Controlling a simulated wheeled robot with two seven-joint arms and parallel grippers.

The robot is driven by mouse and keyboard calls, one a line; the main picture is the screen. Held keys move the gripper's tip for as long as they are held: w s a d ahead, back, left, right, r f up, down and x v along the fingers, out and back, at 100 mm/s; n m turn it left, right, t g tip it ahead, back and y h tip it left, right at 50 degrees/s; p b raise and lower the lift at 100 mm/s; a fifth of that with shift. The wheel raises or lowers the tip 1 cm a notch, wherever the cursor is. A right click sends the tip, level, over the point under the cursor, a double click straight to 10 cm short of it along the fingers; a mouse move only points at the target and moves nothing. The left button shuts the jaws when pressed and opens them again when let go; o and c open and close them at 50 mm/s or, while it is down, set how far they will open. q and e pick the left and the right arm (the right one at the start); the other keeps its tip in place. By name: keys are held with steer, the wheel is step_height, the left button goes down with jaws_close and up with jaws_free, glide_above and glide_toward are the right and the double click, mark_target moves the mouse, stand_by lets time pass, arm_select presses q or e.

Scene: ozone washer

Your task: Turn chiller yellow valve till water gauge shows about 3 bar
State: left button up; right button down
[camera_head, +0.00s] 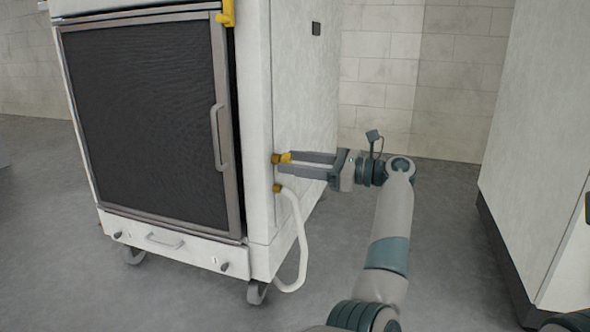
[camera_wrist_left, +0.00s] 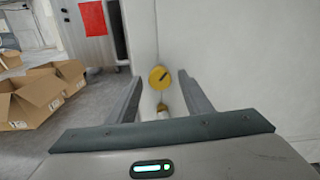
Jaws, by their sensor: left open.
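The yellow valve (camera_head: 280,158) sits on the side of the white chiller cabinet (camera_head: 290,100), near its front corner. My left gripper (camera_head: 285,163) is open, with its fingers pointing at the valve and their tips close to it. In the left wrist view the round yellow valve (camera_wrist_left: 159,77), with a dark slanted mark on its face, appears between the two open fingers. I cannot tell whether either finger touches it. No readable water gauge shows in either view. My right gripper is not in view.
Below the valve, a white hose (camera_head: 303,245) hangs from a second yellow fitting (camera_head: 277,188). The cabinet has a dark front door (camera_head: 145,110) with a handle. Another white cabinet (camera_head: 540,150) stands at the right. Cardboard boxes (camera_wrist_left: 35,100) lie on the floor in the wrist view.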

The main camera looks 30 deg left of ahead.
arm_select(q)
steer(key=shift+a, duration=0.25)
steer(key=c, duration=1.1)
steer(key=shift+o, duration=0.2)
steer(key=shift+r, duration=0.1)
